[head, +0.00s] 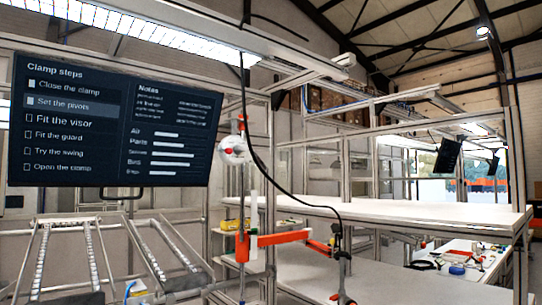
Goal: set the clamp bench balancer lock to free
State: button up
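A round white reel (235,150) with a red part at its middle hangs on an upright left of the picture's centre in the head view. It looks like the balancer, but I cannot make out its lock or the lock's setting. A dark cable (257,165) runs from above past the reel, down to a tool-like part (337,250) on the right. Below the reel, an orange jointed arm (283,238) reaches right from an upright. I cannot make out the clamp itself. My gripper is not in view.
A dark screen (115,120) titled "Clamp steps" hangs at the left, with "Set the pivots" highlighted. Sloping roller racks (95,255) stand below it. A framed bench (430,213) with a pale top fills the right. A lower table (465,262) holds small items.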

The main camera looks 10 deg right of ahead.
aim_at(229, 151)
jog(key=i, duration=1.35)
jog(key=u, duration=0.7)
